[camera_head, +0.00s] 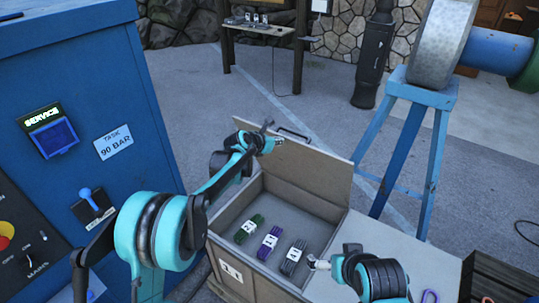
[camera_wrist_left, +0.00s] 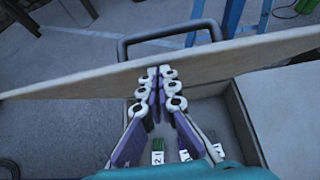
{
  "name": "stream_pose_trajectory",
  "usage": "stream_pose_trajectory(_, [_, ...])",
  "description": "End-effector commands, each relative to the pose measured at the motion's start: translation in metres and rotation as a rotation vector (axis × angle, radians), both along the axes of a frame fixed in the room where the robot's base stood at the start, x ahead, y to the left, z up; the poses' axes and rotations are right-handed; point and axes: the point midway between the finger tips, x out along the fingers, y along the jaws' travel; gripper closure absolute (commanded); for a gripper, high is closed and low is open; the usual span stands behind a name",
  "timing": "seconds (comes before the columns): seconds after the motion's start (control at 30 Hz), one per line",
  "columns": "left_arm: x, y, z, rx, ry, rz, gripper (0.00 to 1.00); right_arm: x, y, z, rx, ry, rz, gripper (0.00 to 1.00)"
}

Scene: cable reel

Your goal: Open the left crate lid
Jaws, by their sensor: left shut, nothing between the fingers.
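The left crate lid (camera_head: 315,172) is a beige panel standing up, tilted back, at the far side of the left crate (camera_head: 228,212). A dark handle (camera_head: 293,133) shows at its top edge. In the left wrist view the lid's edge (camera_wrist_left: 75,85) runs across the picture with the handle (camera_wrist_left: 170,34) beyond it. My left gripper (camera_head: 278,142) is shut and empty at the lid's inner side near the upper edge; its fingertips (camera_wrist_left: 160,75) overlap the lid there, contact unclear. My right gripper (camera_head: 318,263) is small near the crate's front right; its jaws are unclear.
Inside the open crate lie green (camera_head: 249,229), purple (camera_head: 269,242) and grey (camera_head: 293,257) cable bundles. A closed beige lid (camera_head: 385,238) lies to the right. A blue service cabinet (camera_head: 85,85) stands at left, and a blue reel stand (camera_head: 400,150) behind at right.

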Motion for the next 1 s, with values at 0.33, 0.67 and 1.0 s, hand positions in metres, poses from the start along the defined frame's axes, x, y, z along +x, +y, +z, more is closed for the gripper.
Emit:
stream_pose_trajectory(0.33, [0.043, -0.031, 0.025, 0.001, -0.002, 0.000, 1.00, 0.000, 0.000, 0.018, 0.000, 0.000, 0.000, 0.00])
stream_pose_trajectory(0.67, [0.050, -0.036, 0.027, 0.001, -0.001, 0.000, 1.00, 0.000, 0.000, 0.019, 0.000, 0.000, 0.000, 0.00])
stream_pose_trajectory(1.0, [0.049, -0.033, 0.026, 0.000, 0.000, 0.001, 1.00, 0.000, 0.000, 0.018, 0.000, 0.000, 0.000, 0.00])
